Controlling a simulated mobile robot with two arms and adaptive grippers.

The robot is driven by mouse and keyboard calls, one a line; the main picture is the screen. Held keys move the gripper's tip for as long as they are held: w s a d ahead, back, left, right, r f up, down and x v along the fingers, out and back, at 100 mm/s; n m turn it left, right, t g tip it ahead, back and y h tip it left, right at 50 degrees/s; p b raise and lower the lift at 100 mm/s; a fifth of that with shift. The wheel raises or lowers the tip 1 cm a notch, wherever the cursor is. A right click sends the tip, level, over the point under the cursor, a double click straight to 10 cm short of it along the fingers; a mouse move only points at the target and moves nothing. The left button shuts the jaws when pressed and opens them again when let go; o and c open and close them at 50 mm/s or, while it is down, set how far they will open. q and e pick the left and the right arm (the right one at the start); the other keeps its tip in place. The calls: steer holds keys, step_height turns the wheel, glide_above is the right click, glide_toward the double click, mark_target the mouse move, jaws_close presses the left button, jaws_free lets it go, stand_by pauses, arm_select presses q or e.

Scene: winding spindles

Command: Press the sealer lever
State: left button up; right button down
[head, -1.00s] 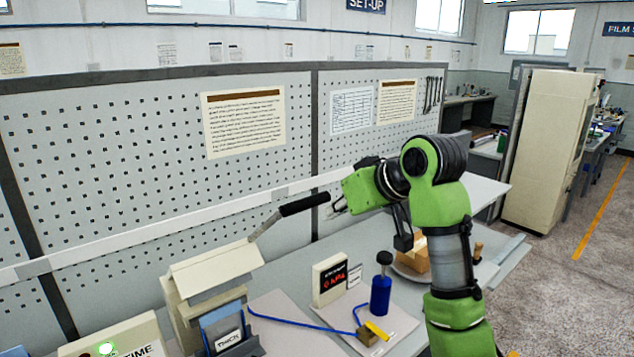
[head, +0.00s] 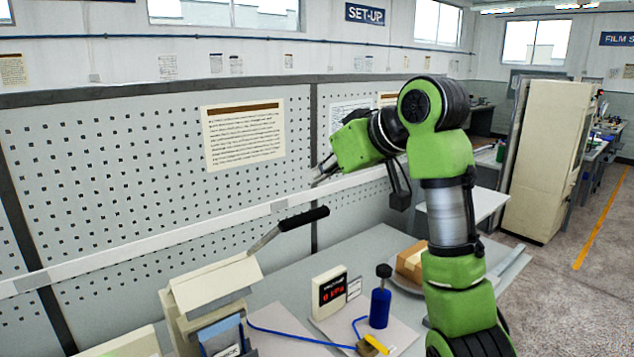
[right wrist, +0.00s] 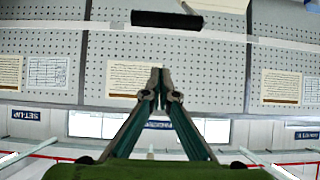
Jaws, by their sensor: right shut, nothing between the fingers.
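The sealer (head: 215,284) is a cream machine at lower left in the head view. Its lever has a black grip (head: 303,218) on a metal rod and slants up to the right. My right gripper (head: 316,180) is shut and empty, above the outer end of the grip and apart from it. In the right wrist view, which is upside down, the shut fingertips (right wrist: 160,72) point toward the pegboard and the black grip (right wrist: 166,20) lies across the top, clear of them. My left gripper is out of view.
A pressure display (head: 329,292), a blue pump-like cylinder (head: 380,306) and a cardboard box (head: 411,262) stand on the bench right of the sealer. The pegboard (head: 110,170) rises behind. Blue folders (head: 222,335) sit at the sealer's front.

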mark_target(308, 212)
steer(key=w+a+f+p, duration=0.1)
steer(key=f, duration=0.1)
steer(key=w+a+f+p, duration=0.1)
steer(key=f+p, duration=0.1)
steer(key=w+f+p, duration=0.1)
steer(key=f+p, duration=0.1)
steer(key=shift+w+a+f, duration=0.25)
steer(key=shift+w+a, duration=0.15)
steer(key=shift+s+d+f+p, duration=0.25)
steer(key=shift+s+d+p, duration=0.05)
steer(key=shift+s+p, duration=0.1)
steer(key=shift+f, duration=0.1)
steer(key=shift+w+a, duration=0.1)
